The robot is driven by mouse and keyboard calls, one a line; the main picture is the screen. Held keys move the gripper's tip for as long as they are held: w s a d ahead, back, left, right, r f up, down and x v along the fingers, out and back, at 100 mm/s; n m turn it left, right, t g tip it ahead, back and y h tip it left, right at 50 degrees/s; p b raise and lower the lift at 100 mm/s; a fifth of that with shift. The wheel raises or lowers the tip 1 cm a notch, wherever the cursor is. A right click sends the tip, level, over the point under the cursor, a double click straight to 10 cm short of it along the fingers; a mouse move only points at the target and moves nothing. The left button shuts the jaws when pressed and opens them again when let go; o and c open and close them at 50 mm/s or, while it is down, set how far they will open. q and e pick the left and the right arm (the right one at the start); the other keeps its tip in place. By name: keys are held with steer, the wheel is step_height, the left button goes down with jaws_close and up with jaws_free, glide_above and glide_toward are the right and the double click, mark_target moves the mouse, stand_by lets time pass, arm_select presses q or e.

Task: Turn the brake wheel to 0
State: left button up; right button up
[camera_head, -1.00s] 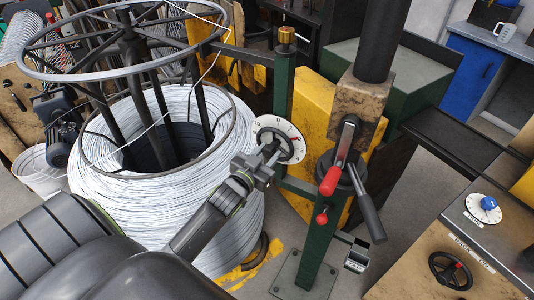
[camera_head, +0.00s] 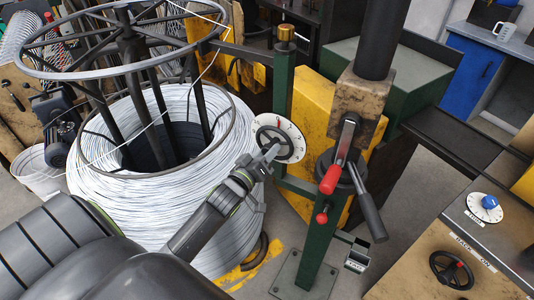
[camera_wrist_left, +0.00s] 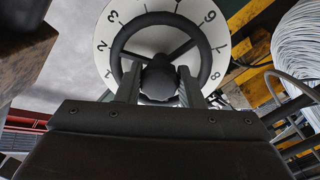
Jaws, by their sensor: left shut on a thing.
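The brake wheel (camera_head: 280,142) is a small dark handwheel in front of a round white numbered dial (camera_head: 297,134), on the green frame beside the wire coil. My left gripper (camera_head: 270,153) reaches it from the lower left and is shut on its hub. In the left wrist view, the hub of the brake wheel (camera_wrist_left: 158,82) sits between both fingers, with the dark rim and spokes around it. My right gripper is not in view.
A large white wire coil (camera_head: 160,205) stands left of the wheel under a dark spoked reel (camera_head: 80,72). Right of the wheel are a green post (camera_head: 318,245) and red-tipped levers (camera_head: 330,180). Another black handwheel (camera_head: 452,270) and a blue knob (camera_head: 489,201) sit on the right bench.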

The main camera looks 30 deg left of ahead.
arm_select(q)
steer(key=shift+f+n, duration=0.15)
steer(key=shift+n, duration=0.45)
steer(key=o, duration=1)
steer(key=shift+c, duration=0.2)
steer(key=shift+s, duration=0.1)
steer(key=s+b, duration=0.5)
steer(key=s, duration=1.2)
steer(key=shift+s+d, duration=0.15)
steer(key=shift+d, duration=0.1)
